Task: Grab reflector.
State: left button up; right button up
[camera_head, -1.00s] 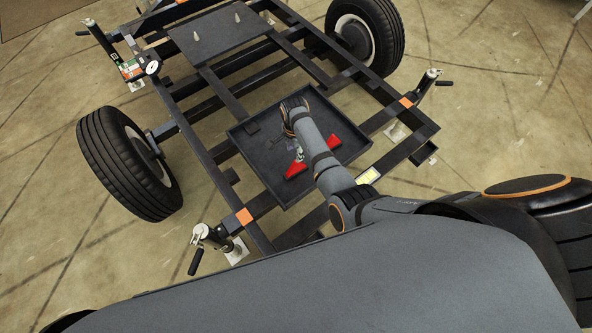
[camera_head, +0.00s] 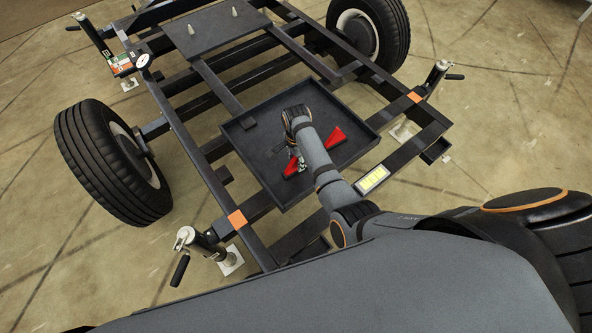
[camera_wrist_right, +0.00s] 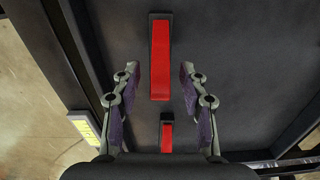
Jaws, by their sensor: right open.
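Two red reflectors lie in the black tray (camera_head: 262,183) of the trailer frame. In the head view one red reflector (camera_head: 337,138) shows right of my right forearm, and another (camera_head: 290,169) shows to its left, partly hidden. In the right wrist view a long red reflector (camera_wrist_right: 160,62) in a dark mount lies between the fingers, with a smaller-looking one (camera_wrist_right: 167,136) nearer the palm. My right gripper (camera_wrist_right: 160,84) is open, with a finger on each side of the long one and gaps between. In the head view the right gripper (camera_head: 297,163) is mostly hidden by my arm. My left gripper is out of view.
The tray has raised walls and sits between dark frame beams. A yellow-lit panel (camera_head: 372,179) is beside it. Jack stands (camera_head: 205,243) and tires (camera_head: 110,163) flank the frame. Open floor (camera_head: 500,130) lies to the right.

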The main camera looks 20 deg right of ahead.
grip_shut()
dwell(0.3)
jog(key=shift+r, duration=0.1)
